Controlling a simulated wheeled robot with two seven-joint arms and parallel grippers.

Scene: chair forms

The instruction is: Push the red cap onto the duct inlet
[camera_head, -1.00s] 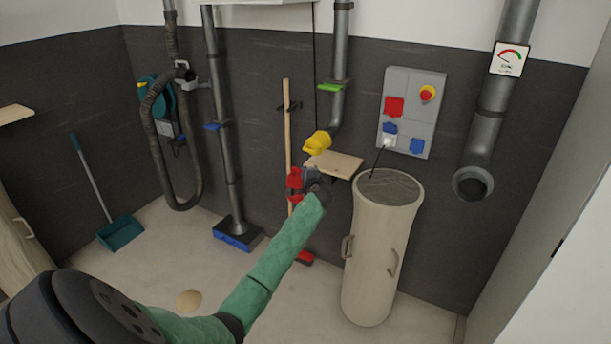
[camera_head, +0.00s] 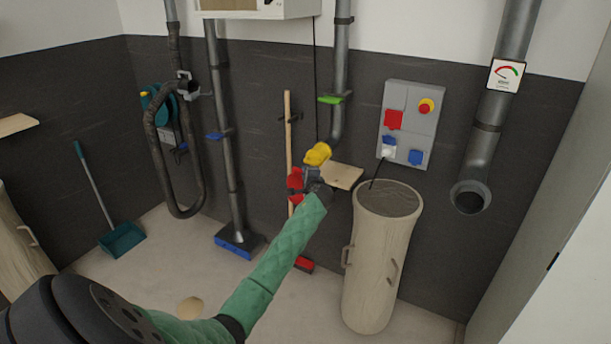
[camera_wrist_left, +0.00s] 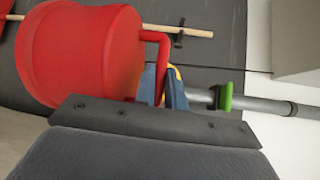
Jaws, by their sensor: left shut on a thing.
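The red cap (camera_head: 295,183) is held by my left gripper (camera_head: 313,176), which is shut on its bar handle. In the left wrist view the cap (camera_wrist_left: 85,52) is a large red drum shape with a red handle (camera_wrist_left: 162,62) between blue-grey fingers (camera_wrist_left: 176,92). An open grey duct end (camera_head: 470,196) shows at the right, empty. Which opening is the duct inlet I cannot tell. My right gripper is not in view.
A small wooden shelf (camera_head: 342,175) is close right of my gripper. A beige barrel (camera_head: 368,270) stands below it. A broom handle (camera_head: 288,130) leans behind the cap. A socket panel (camera_head: 410,112) hangs between gripper and grey duct. A hose (camera_head: 160,190) hangs left.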

